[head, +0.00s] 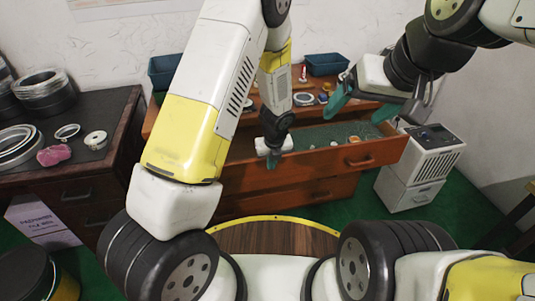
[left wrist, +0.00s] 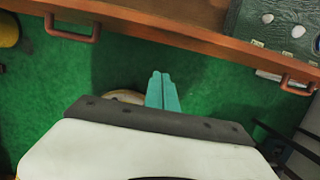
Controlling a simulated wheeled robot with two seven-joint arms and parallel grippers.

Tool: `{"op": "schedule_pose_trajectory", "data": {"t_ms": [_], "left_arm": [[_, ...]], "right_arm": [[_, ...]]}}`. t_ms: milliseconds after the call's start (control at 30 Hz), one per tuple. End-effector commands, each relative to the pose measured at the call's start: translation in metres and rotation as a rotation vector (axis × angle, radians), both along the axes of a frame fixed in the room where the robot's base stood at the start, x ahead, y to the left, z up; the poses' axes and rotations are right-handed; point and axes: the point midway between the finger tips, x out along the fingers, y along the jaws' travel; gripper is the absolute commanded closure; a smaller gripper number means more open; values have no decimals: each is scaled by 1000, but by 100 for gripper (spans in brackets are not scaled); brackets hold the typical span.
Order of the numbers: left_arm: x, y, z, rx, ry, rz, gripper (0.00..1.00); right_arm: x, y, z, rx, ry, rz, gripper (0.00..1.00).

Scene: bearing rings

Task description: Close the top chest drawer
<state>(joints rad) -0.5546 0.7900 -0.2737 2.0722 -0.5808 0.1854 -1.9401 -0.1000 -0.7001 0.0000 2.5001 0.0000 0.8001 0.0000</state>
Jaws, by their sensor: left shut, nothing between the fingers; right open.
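The top chest drawer (head: 325,165) is pulled out from the brown wooden chest, showing a green-lined inside with small items. Its right handle (head: 360,162) shows in the head view; the left part of its front is hidden behind my left arm. In the left wrist view the drawer front (left wrist: 190,45) runs across the top with two handles. My left gripper (head: 271,163) is shut and empty, overlapping the drawer front's upper edge in the head view. Its teal fingers (left wrist: 160,90) appear below the front, apart from both handles. My right gripper (head: 348,98) is open above the drawer's right side.
Blue bins (head: 326,64), rings and small parts stand on the chest top. A dark workbench (head: 95,160) with bearing rings and a pink object is at the left. A white cabinet (head: 418,165) stands right of the drawer. Green floor lies in front.

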Motion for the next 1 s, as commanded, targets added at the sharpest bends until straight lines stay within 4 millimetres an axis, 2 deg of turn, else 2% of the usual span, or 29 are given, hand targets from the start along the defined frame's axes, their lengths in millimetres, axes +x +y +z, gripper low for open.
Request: {"op": "schedule_pose_trajectory", "data": {"t_ms": [167,567,600,733,1000], "left_arm": [[4,1,-20,4,3,-7,100],[22,8,-101,4,4,-2,100],[33,10,-97,-1,-2,3,100],[50,15,-96,-1,-1,1,100],[61,18,-96,1,0,-1,100]], "right_arm": [[0,0,0,0,0,0,19],[0,0,0,0,0,0,19],[0,0,0,0,0,0,19],[0,0,0,0,0,0,19],[0,0,0,0,0,0,19]]}}
